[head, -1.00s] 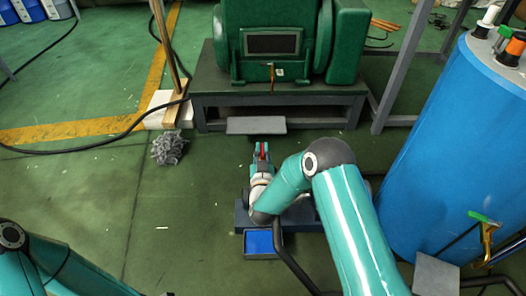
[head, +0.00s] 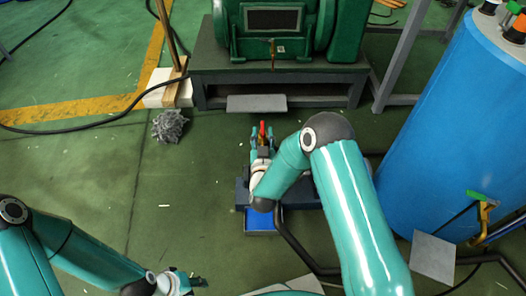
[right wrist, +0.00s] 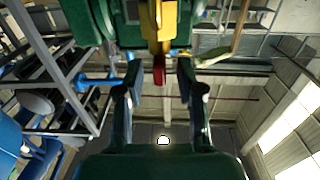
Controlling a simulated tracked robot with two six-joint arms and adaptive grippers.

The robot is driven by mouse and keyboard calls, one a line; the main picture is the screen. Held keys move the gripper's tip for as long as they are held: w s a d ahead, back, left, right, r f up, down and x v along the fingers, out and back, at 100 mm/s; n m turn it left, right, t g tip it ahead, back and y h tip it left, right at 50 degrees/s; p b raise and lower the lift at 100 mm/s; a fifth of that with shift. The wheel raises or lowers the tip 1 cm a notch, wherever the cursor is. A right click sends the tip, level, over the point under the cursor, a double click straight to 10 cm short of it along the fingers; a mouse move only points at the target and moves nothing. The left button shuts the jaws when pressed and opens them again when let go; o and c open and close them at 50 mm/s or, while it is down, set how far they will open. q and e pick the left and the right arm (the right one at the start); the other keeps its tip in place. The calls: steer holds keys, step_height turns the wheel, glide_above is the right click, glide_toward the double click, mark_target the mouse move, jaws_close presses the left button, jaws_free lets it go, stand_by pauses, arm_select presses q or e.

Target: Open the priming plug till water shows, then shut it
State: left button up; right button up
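In the head view, my right gripper (head: 262,137) is low in front of the green machine, with a red piece (head: 262,129) between its fingers. In the right wrist view, the fingers of this gripper (right wrist: 160,85) stand apart. A yellow fitting (right wrist: 158,25) with a red end (right wrist: 159,72) hangs between them, with gaps on both sides. I cannot tell whether this fitting is the priming plug. No water shows. My left gripper (head: 196,282) is at the bottom edge of the head view, small and partly seen, far from the fitting.
The green machine (head: 320,35) stands on a dark steel base (head: 340,80). A blue tank (head: 440,130) with a green-handled brass valve (head: 483,212) stands at right. A blue tray (head: 262,222) lies below my right arm.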

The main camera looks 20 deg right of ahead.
steer(key=v, duration=0.9)
